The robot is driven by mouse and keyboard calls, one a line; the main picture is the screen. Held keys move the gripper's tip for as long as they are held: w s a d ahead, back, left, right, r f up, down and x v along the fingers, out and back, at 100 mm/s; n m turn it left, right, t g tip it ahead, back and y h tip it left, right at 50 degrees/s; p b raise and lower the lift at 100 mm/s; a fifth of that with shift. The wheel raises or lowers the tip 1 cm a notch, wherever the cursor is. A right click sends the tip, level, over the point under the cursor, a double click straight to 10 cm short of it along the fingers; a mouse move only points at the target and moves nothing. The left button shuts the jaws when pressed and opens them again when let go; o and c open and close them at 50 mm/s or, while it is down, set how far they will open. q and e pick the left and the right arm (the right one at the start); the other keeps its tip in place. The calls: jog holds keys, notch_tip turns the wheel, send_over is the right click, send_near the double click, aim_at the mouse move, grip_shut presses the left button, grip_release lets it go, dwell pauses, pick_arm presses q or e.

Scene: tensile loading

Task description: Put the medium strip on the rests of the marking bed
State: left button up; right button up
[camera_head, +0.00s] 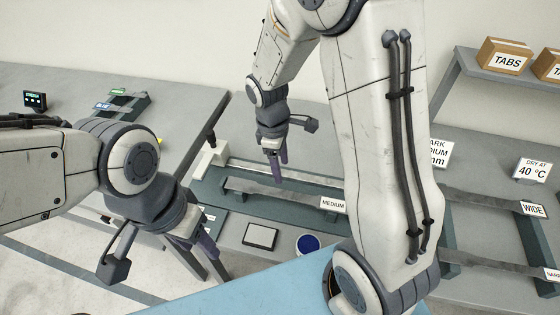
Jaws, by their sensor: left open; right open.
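My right gripper (277,168) reaches in from the upper middle. It is open, fingers pointing down just above or beside the strip's far side; I cannot tell if they touch it. My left gripper (203,243) is open and empty at the lower left, nearer than the strip and apart from it. A sign partly reading "MEDIUM mm" (438,153) stands at the back, partly covered by my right arm.
A white block (207,160) stands left of the strip. WIDE (533,209) and NARROW (552,274) labels mark other strips at right. A black-framed pad (260,236) and a blue disc (308,244) lie in front. A shelf (480,62) holds cartons.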

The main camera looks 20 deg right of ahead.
jog(key=s+a+r+m, duration=0.1)
jog(key=s+a+r, duration=0.2)
jog(key=s, duration=0.3)
jog(key=s+a+r+m+y, duration=0.1)
jog(key=s+a+r, duration=0.3)
jog(key=s, duration=0.2)
jog(key=s+a+r+m+y, duration=0.1)
jog(key=s+a+r+m, duration=0.1)
jog(key=s, duration=0.4)
jog(key=shift+s+a+r+t, duration=0.4)
jog(key=shift+a+r, duration=0.25)
jog(key=shift+a, duration=0.6)
jog(key=shift+w+f+b, duration=0.1)
jog(key=shift+f+b, duration=0.65)
jog(key=shift+b, duration=0.05)
